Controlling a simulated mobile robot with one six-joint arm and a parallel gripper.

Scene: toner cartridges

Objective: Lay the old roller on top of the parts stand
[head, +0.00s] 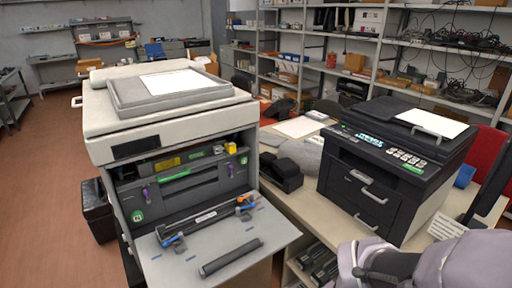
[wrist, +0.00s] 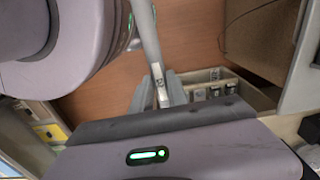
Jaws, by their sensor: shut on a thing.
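In the wrist view my gripper (wrist: 160,92) is shut on a long pale grey bar (wrist: 148,40), which I take to be the old roller. The bar runs up from between the fingers to the top edge, and a small light label shows near the grip. A brown floor lies behind it. In the head view my gripper and the held bar are out of sight; only my arm shows at the bottom right. A separate dark roller (head: 231,257) lies on the grey flap in front of the open copier. I cannot make out the parts stand for sure.
The open copier (head: 175,170) stands at the left, with a roller assembly (head: 205,216) in front of its opening. A black printer (head: 385,180) stands on the desk. In the wrist view a compartmented box (wrist: 232,78) with labelled items lies right of my gripper.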

